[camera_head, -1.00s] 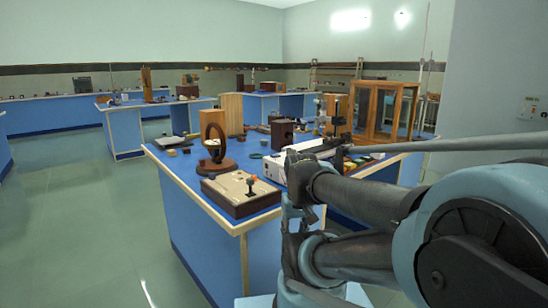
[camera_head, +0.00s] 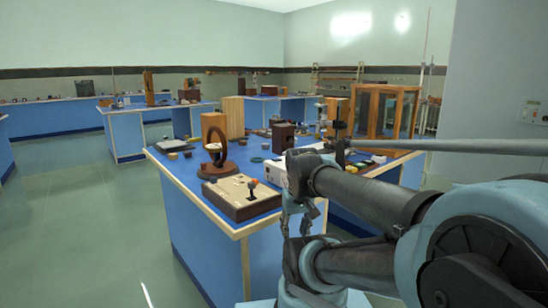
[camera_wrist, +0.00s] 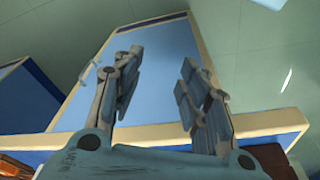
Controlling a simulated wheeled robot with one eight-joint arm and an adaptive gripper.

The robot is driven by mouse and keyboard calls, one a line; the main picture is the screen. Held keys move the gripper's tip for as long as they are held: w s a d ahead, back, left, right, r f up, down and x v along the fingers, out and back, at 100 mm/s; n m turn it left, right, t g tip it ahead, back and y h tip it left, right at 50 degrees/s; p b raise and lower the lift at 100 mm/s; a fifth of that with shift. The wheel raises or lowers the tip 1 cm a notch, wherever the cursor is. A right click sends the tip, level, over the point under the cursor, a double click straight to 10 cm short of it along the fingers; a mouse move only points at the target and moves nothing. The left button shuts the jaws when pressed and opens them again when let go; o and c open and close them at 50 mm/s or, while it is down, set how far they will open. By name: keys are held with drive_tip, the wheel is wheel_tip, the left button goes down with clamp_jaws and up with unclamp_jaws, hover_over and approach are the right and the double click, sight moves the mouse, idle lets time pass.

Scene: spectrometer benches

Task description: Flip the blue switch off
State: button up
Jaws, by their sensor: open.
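A tan-topped box (camera_head: 230,200) with dark sides sits at the near left corner of a blue bench. A small lever with a dark, rounded knob (camera_head: 252,183) stands up from its top. Its colour is too small to tell surely, so I cannot say if it is the blue switch. In the wrist view my gripper (camera_wrist: 160,60) is open and empty, its two fingers apart over a blue panel with a pale edge.
A wooden ring on a base (camera_head: 215,155) stands behind the box. A white device (camera_head: 274,172) lies to the box's right, close to my arm. A glass-sided wooden case (camera_head: 388,110) stands at the back right. Open floor (camera_head: 90,230) lies left of the bench.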

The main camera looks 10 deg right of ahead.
drive_tip(key=shift+n+g, duration=0.3)
drive_tip(key=shift+n, duration=0.1)
drive_tip(key=w+r, duration=0.3)
drive_tip(key=r, duration=0.2)
drive_tip(key=w+r, duration=0.2)
drive_tip(key=shift+w+r, duration=0.3)
drive_tip(key=shift+r, duration=0.1)
clamp_jaws()
drive_tip(key=w+r+n, duration=0.1)
drive_tip(key=w+r, duration=0.6)
drive_tip(key=w, duration=0.3)
drive_tip(key=w+r+n+g+y, duration=0.1)
drive_tip(key=w+r+n, duration=0.1)
drive_tip(key=w+r, duration=0.4)
drive_tip(key=w+d+r+n+g, duration=0.1)
drive_tip(key=w+r, duration=0.6)
drive_tip(key=w, duration=0.8)
drive_tip(key=shift+w+r+n, duration=0.3)
drive_tip(key=shift+w+r, duration=0.05)
